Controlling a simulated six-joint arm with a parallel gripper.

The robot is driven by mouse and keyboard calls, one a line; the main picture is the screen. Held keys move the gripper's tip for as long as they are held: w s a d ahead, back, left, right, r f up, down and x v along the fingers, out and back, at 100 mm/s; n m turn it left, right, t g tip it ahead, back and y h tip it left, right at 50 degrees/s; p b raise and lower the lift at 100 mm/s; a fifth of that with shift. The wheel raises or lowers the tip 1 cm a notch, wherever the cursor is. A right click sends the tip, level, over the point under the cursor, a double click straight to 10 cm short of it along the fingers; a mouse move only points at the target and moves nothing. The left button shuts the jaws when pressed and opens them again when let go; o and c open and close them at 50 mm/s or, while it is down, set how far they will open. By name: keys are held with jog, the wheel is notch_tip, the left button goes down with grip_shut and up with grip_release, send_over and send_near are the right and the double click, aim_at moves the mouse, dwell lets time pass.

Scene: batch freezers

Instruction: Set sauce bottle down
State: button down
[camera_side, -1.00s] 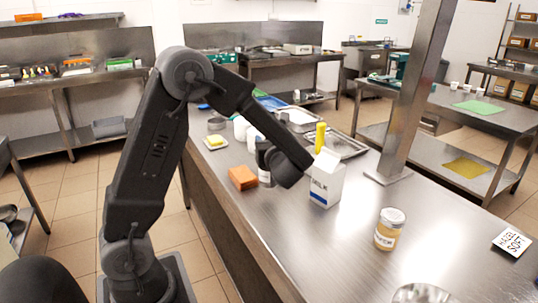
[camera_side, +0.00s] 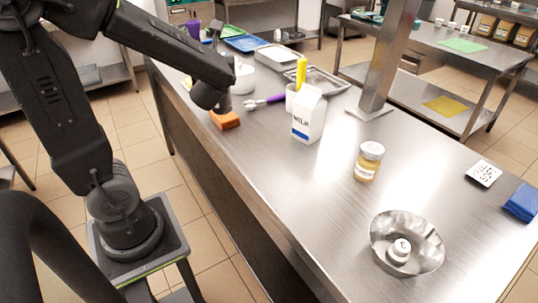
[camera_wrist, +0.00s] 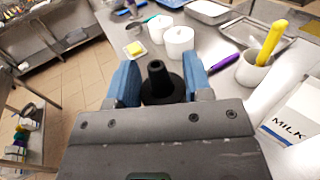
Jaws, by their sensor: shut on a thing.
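The sauce bottle (camera_wrist: 157,82) shows in the wrist view as a black cap with a pointed nozzle. It is between the two blue fingers of my gripper (camera_wrist: 160,88), which is shut on it. Its body is hidden below the cap.
A milk carton (camera_side: 308,117), a white cup (camera_wrist: 252,73) with a yellow utensil and a purple-handled tool (camera_side: 265,102) stand or lie to the right. A jar (camera_side: 369,161) and a metal bowl (camera_side: 407,243) are nearer.

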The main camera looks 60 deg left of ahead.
jog(key=w+d+f+m+t+h, duration=0.1)
jog(key=w+d+f+t, duration=0.1)
jog(key=d+f, duration=0.3)
jog(key=w+d+f+m+t+h, duration=0.2)
jog(key=w+d+f, duration=0.2)
jog(key=d, duration=0.7)
jog(key=shift+w+f, duration=0.3)
jog(key=shift+f, duration=0.9)
jog(key=c, duration=0.5)
grip_release()
